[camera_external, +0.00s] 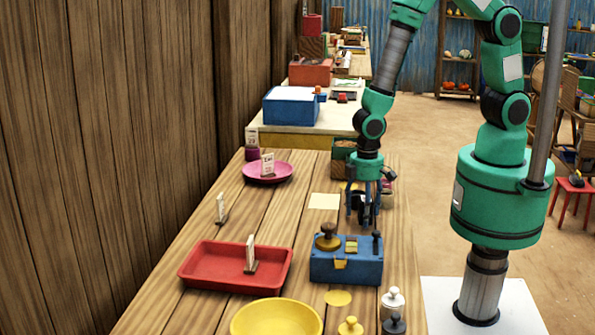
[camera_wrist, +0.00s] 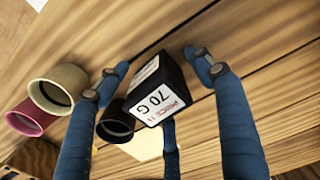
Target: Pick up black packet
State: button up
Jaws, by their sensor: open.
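The black packet (camera_wrist: 170,75) is a small dark block with a white label reading "70 G". In the wrist view it is between the blue fingers of my gripper (camera_wrist: 155,76), with gaps on both sides. My gripper is open. In the external view my gripper (camera_external: 363,212) points down low over the wooden table, behind the blue box; the packet is mostly hidden there by the fingers.
In the wrist view a black cup (camera_wrist: 115,125) stands close beside the packet, with a beige cup (camera_wrist: 62,88) and a pink cup (camera_wrist: 28,120) farther left. A blue box (camera_external: 345,266), red tray (camera_external: 210,280), yellow bowl (camera_external: 277,318) and pink plate (camera_external: 284,170) are on the table.

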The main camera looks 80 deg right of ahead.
dwell(0.5)
jog(key=c, duration=1.4)
jog(key=shift+o, duration=0.2)
jog(key=shift+r, duration=0.1)
jog(key=shift+r+p, duration=0.3)
jog(key=shift+r, duration=0.55)
jog(key=shift+s+d+r+p, duration=0.1)
jog(key=shift+s+r+p, duration=0.05)
jog(key=shift+r, duration=0.35)
jog(key=shift+s+r+p, duration=0.15)
jog(key=shift+r, duration=0.3)
jog(key=s+d, duration=0.1)
jog(key=s, duration=0.3)
jog(key=s+d+p, duration=0.1)
jog(key=s+d, duration=0.1)
jog(key=s, duration=0.3)
jog(key=s+d+r, duration=0.1)
jog(key=s+d, duration=0.1)
jog(key=s, duration=0.3)
jog(key=shift+s+d+r, duration=0.1)
jog(key=shift+s+d, duration=0.1)
